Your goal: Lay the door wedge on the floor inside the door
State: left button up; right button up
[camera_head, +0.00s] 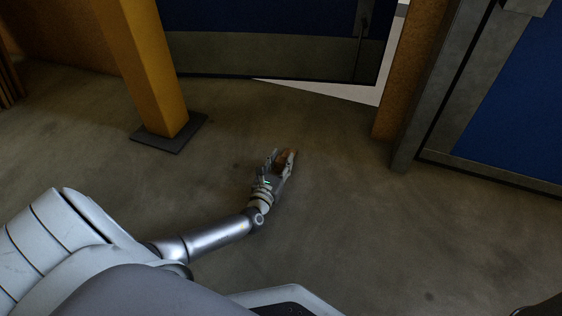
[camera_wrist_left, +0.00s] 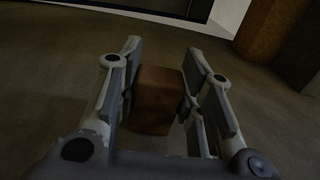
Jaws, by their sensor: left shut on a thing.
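A small brown door wedge (camera_wrist_left: 157,98) sits between the fingers of my left gripper in the left wrist view. My left gripper (camera_head: 283,157) is shut on it, low over the floor in front of the doorway in the head view; the wedge (camera_head: 285,158) is small there and partly covered by the fingers. I cannot tell whether the wedge touches the floor. The blue door (camera_head: 270,52) with a grey lower panel stands a little open, with a light gap at its right side. My right gripper is not in view.
A yellow post (camera_head: 150,65) on a dark base plate stands left of my left gripper. A brown post (camera_head: 405,75) and a grey frame stand at the right of the opening, beside another blue door panel (camera_head: 515,110). The floor (camera_head: 340,220) around the gripper is clear.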

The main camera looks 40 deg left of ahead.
pick_arm(q)
jog(key=o, duration=1)
jog(key=shift+o, duration=0.2)
jog(key=p+v, duration=0.5)
jog(key=v, duration=0.6)
jog(key=shift+s+r, duration=0.1)
jog(key=shift+s, duration=0.1)
jog(key=shift+s+d, duration=0.1)
jog(key=shift+s, duration=0.2)
